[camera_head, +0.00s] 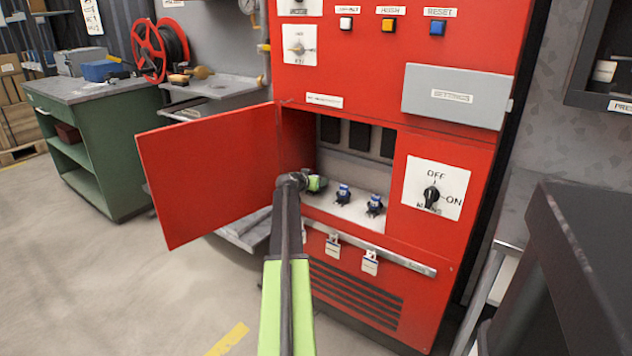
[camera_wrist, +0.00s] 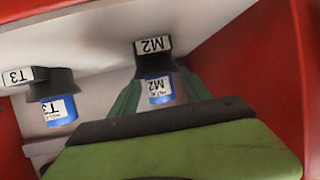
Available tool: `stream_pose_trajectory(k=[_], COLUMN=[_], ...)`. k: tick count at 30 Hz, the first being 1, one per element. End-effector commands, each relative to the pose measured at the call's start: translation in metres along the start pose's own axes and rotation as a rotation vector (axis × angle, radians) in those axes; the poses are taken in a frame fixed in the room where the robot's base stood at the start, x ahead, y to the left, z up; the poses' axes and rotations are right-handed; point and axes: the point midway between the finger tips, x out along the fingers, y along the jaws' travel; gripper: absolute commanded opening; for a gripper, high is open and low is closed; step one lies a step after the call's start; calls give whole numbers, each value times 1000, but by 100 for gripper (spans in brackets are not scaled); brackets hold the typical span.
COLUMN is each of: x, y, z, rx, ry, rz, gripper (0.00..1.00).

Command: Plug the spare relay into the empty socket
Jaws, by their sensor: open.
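In the head view, my gripper (camera_head: 317,183) reaches into the open compartment of the red cabinet, at the left end of its white shelf. In the wrist view, a blue relay (camera_wrist: 158,88) marked M2 stands in a black socket under a tag (camera_wrist: 153,45) reading M2. My open gripper (camera_wrist: 158,100) has its fingers on either side of this relay; whether they touch it I cannot tell. A second blue relay (camera_wrist: 59,110) marked T3 stands at the T3 tag (camera_wrist: 24,76). In the head view, two blue relays (camera_head: 343,192) (camera_head: 375,203) show right of my gripper. I cannot make out an empty socket.
The red compartment door (camera_head: 208,175) stands open to the left. A metal rail (camera_head: 375,252) runs below the opening, with two small white-labelled items (camera_head: 333,242) (camera_head: 370,262) at it. A mains switch (camera_head: 432,197) is right of the opening.

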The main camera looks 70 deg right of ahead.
Motion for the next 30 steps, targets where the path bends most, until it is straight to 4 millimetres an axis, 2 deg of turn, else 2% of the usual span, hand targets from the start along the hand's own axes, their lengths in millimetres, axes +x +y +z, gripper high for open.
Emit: stream_pose_trajectory(k=[5, 15, 18, 24, 30], x=[-38, -133, -153, -171, -172], y=[1, 1, 1, 0, -1], z=[-4, -4, -3, 0, 0], rx=[-1, -1, 0, 2, 2], ry=[0, 0, -1, -1, -1], rz=[-2, -2, -1, 0, 1], gripper=[56, 56, 56, 56, 56])
